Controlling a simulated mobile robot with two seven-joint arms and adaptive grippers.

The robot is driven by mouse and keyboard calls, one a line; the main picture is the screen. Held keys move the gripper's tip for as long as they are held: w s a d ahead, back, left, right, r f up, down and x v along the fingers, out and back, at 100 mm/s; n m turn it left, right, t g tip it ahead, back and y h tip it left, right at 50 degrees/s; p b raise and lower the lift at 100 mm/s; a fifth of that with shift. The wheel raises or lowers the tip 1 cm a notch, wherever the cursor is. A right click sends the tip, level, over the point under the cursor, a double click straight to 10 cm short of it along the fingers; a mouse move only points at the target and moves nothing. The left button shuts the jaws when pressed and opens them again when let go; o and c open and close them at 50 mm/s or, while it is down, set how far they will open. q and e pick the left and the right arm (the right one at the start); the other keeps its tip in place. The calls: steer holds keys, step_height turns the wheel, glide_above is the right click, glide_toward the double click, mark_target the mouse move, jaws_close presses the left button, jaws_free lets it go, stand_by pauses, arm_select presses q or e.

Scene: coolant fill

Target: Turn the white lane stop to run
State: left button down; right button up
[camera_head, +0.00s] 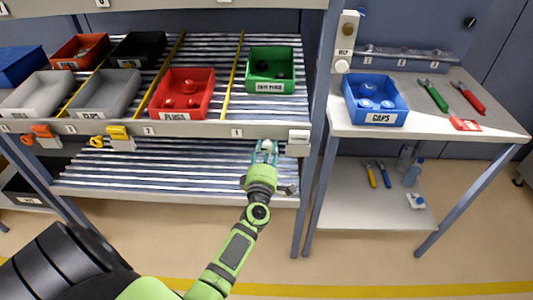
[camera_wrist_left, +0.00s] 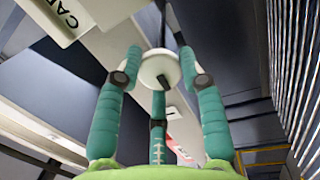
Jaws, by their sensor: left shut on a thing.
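The white lane stop (camera_head: 299,137) sits at the right end of the rack's front rail, beside the post. A white round knob (camera_head: 267,147) shows to the left of its body, much like the knobs beside the other stops; the link between them is not clear. My left gripper (camera_head: 265,155) comes up from below and is shut on this knob. In the left wrist view, the fingers of the gripper (camera_wrist_left: 160,80) close around the white knob (camera_wrist_left: 159,69), which has a dark slot. My right gripper is not in view.
An orange stop (camera_head: 42,131) and a yellow stop (camera_head: 118,133) sit further left on the rail. Bins stand above, including a red plugs bin (camera_head: 175,116) and a green bin (camera_head: 270,86). At right, a table (camera_head: 470,124) holds a blue caps bin (camera_head: 375,118) and tools.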

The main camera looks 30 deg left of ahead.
arm_select(q)
steer(key=shift+n, duration=0.3)
steer(key=c, duration=0.7)
jaws_free()
steer(key=shift+c, duration=0.2)
steer(key=r+v, duration=0.1)
steer(key=v, duration=1.1)
steer(key=shift+f, duration=0.45)
